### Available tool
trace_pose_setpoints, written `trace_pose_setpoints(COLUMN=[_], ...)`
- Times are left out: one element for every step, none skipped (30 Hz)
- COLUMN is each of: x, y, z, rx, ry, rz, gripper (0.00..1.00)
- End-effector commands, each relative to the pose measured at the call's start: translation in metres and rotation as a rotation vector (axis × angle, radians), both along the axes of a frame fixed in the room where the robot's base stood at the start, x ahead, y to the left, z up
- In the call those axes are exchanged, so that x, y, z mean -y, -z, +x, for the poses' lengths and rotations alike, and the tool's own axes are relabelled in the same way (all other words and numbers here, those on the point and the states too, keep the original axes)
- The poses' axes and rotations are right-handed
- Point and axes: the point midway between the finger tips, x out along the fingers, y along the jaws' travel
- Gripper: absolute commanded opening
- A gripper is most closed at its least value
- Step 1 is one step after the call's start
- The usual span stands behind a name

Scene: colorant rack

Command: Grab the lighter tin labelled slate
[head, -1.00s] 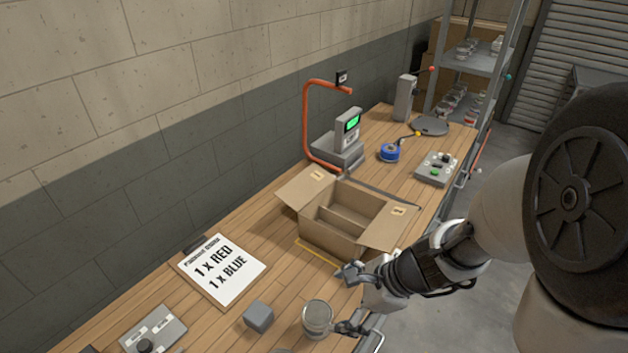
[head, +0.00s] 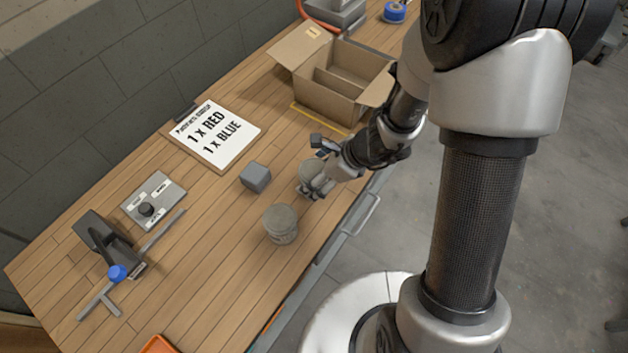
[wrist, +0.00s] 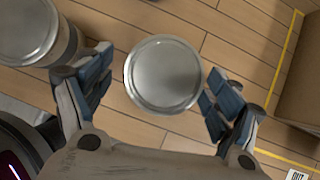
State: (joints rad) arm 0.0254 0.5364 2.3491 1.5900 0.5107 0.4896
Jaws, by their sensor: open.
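Two grey metal tins stand upright on the wooden bench. The farther tin (head: 309,171) is at my gripper, and its round silver lid (wrist: 163,72) fills the middle of the wrist view. The nearer tin (head: 281,224) stands apart from it and shows at the upper left of the wrist view (wrist: 24,30). My gripper (head: 319,166) is open, with one finger on each side of the farther tin; I see gaps between fingers and lid. No slate label can be read on either tin, and which is lighter cannot be told.
A grey cube (head: 255,177) sits close left of the farther tin. An open cardboard box (head: 348,106) stands behind, by yellow tape. The order sign (head: 213,137), a knob panel (head: 153,200) and a black-and-grey device (head: 105,240) lie left. Bare bench lies left of the nearer tin.

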Motion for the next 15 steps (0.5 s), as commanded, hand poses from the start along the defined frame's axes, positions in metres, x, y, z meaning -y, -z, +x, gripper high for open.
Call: trace_pose_setpoints(x=[-0.002,-0.003,-0.005,-0.008,-0.01,-0.014,-0.016,-0.019,-0.021,-0.023,-0.024,-0.026,-0.026,-0.027,-0.027], y=[0.003,0.005,0.008,0.012,0.016,0.022,0.026,0.029,0.034,0.037,0.039,0.041,0.042,0.042,0.042], z=[0.001,0.002,0.004,0.005,0.007,0.009,0.011,0.013,0.014,0.015,0.016,0.016,0.017,0.017,0.017], rx=[0.0,0.0,0.0,0.0,0.0,-0.001,-0.001,0.0,-0.001,-0.001,0.0,0.001,0.001,0.001,0.001], ry=[-0.001,-0.002,-0.002,-0.002,-0.002,-0.004,-0.004,-0.002,-0.001,-0.003,-0.002,-0.002,-0.002,-0.002,-0.002], rz=[0.0,0.0,0.0,0.0,0.0,-0.001,-0.001,-0.001,-0.001,-0.001,-0.001,0.0,0.0,0.0,0.0], gripper=[0.84,0.84,0.84,0.84,0.84,0.84,0.84,0.84,0.84,0.84,0.84,0.84,0.84,0.84,0.84])
